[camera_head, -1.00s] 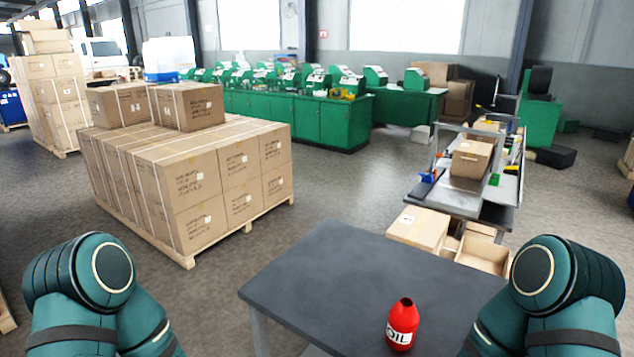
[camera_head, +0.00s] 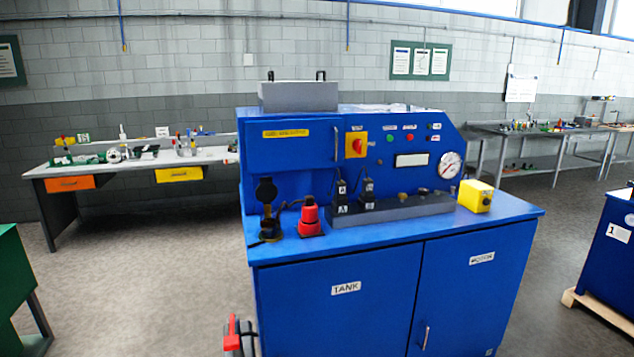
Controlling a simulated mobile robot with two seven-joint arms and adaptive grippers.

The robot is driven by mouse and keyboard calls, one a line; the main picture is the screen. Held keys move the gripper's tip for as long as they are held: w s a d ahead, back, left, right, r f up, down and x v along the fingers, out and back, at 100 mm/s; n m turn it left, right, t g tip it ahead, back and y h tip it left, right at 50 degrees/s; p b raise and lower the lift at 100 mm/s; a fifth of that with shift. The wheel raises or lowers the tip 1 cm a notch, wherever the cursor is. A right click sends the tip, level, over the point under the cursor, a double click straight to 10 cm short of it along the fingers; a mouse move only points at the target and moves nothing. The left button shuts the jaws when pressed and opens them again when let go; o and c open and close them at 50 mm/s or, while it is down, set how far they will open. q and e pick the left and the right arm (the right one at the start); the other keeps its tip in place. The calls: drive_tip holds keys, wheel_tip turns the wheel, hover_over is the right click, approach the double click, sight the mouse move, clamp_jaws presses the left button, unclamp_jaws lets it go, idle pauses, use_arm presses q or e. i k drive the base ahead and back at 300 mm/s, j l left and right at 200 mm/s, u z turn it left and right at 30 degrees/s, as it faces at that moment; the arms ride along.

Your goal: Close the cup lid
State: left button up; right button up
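A small black cup (camera_head: 269,229) stands at the left front of the blue machine's top. Its round black lid (camera_head: 266,190) stands raised above it, so the cup looks open. A red object with a narrower top (camera_head: 311,220) stands just right of the cup, apart from the lid. Neither of my grippers is in view.
A dark block with black fittings (camera_head: 390,207) and a yellow box (camera_head: 475,196) stand further right on the blue machine (camera_head: 390,290). A red-and-black object (camera_head: 234,335) is low at its left side. Floor is free in front of the left workbench (camera_head: 200,157).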

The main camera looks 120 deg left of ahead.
sight(267, 192)
drive_tip(key=u, duration=4.25)
